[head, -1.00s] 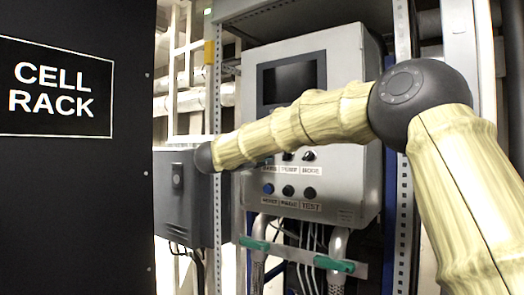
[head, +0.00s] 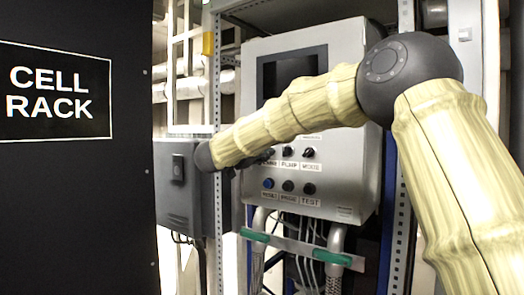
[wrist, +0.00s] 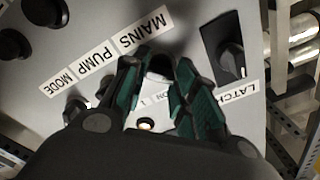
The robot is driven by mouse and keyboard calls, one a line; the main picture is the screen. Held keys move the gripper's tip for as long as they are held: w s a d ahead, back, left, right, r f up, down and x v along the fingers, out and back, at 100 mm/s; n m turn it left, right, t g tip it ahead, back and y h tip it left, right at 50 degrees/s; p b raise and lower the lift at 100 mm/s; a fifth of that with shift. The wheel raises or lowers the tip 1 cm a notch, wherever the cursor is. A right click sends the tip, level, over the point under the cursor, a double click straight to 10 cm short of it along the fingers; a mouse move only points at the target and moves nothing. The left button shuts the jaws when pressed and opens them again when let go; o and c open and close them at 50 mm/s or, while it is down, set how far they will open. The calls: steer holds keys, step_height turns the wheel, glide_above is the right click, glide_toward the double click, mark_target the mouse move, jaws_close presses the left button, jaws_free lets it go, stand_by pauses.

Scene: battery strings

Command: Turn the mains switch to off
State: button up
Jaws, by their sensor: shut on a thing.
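The mains switch is a small dark knob (wrist: 160,67) below the MAINS label (wrist: 143,32) in the wrist view. My gripper (wrist: 158,72) has its green-padded fingers closed on either side of this knob, holding it. Small print including ON shows on the panel between the fingers. The knob's exact angle is hard to read because the fingers cover most of it. In the head view, the grey control cabinet (head: 350,190) carries the switches; my arm hides the mains knob and most of my gripper.
The PUMP knob (head: 288,152) and MODE knob (head: 308,153) sit right of the mains position, with buttons below. A LATCH knob (wrist: 232,58) is close beside my fingers. A dark box (head: 175,190) and black CELL RACK panel (head: 110,200) stand left.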

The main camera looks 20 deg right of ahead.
steer(key=shift+f, duration=0.1)
steer(key=o, duration=1)
steer(key=shift+w, duration=0.1)
steer(key=v, duration=1.2)
